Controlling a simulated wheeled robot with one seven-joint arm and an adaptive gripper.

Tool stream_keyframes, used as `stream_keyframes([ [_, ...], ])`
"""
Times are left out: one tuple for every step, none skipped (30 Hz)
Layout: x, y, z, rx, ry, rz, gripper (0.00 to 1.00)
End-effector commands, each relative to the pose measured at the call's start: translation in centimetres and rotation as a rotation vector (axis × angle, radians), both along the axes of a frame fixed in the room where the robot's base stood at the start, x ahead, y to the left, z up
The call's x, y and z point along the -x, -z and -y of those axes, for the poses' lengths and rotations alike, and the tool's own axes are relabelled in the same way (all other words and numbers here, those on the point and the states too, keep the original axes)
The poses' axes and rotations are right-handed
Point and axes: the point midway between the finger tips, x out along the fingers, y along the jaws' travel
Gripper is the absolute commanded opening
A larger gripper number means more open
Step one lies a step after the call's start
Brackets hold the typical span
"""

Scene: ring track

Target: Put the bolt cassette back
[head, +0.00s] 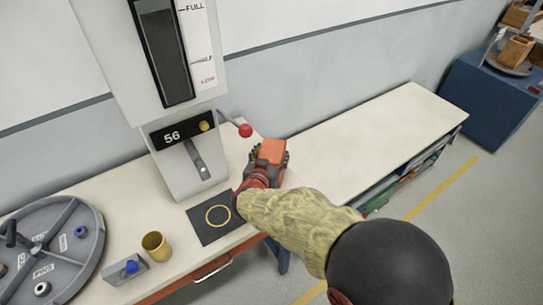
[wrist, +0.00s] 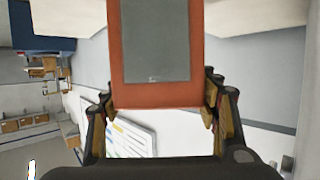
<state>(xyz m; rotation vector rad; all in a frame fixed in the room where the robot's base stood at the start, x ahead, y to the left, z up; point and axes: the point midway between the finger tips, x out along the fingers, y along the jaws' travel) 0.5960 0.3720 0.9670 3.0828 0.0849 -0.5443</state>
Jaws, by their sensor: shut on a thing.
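My gripper (head: 268,163) is shut on an orange box with a grey face, which looks like the bolt cassette (head: 272,150). It is held over the bench near the right side of the dispenser. In the wrist view the cassette (wrist: 122,85) fills the upper middle, with a finger of my gripper (wrist: 160,100) at each side. The tall pale dispenser (head: 185,165) has a dark window, a FULL-to-LOW scale, a "56" plate and a lever with a red knob (head: 245,130). Whether the cassette touches the bench is hard to tell.
A black mat with a yellow ring (head: 205,232) lies before the dispenser. A brass cup (head: 156,246), a grey block with a blue piece (head: 127,271) and a round spoked tray (head: 75,270) stand left. The bench top (head: 370,135) to the right is clear. A blue cabinet (head: 490,95) stands beyond.

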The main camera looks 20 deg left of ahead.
Motion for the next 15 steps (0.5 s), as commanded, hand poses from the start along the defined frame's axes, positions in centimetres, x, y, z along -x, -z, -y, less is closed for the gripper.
stream_keyframes([
  [-0.01, -0.08, -0.01, 0.0, 0.0, 0.001, 0.25],
  [0.0, -0.04, -0.01, 0.0, 0.0, 0.001, 0.25],
  [0.0, 0.06, 0.0, 0.0, 0.0, 0.0, 0.25],
  [0.01, 0.17, 0.01, 0.0, 0.0, 0.0, 0.25],
  [0.01, 0.25, 0.0, 0.0, 0.0, 0.0, 0.25],
  [0.02, 0.26, 0.01, 0.0, 0.0, 0.0, 0.62],
  [0.02, 0.25, 0.02, 0.0, 0.0, 0.0, 0.64],
  [0.02, 0.25, 0.02, 0.0, 0.0, 0.0, 0.65],
  [0.02, 0.25, 0.02, 0.0, 0.0, 0.0, 0.67],
  [0.02, 0.26, 0.02, 0.0, 0.0, 0.0, 0.69],
  [0.02, 0.26, 0.02, 0.0, 0.0, 0.0, 0.71],
  [0.02, 0.26, 0.01, 0.0, 0.0, 0.0, 0.73],
  [0.02, 0.26, 0.01, 0.0, 0.0, 0.0, 0.75],
  [0.02, 0.26, 0.02, 0.0, 0.0, 0.0, 0.77],
  [0.02, 0.26, 0.02, 0.0, 0.0, 0.0, 0.79],
])
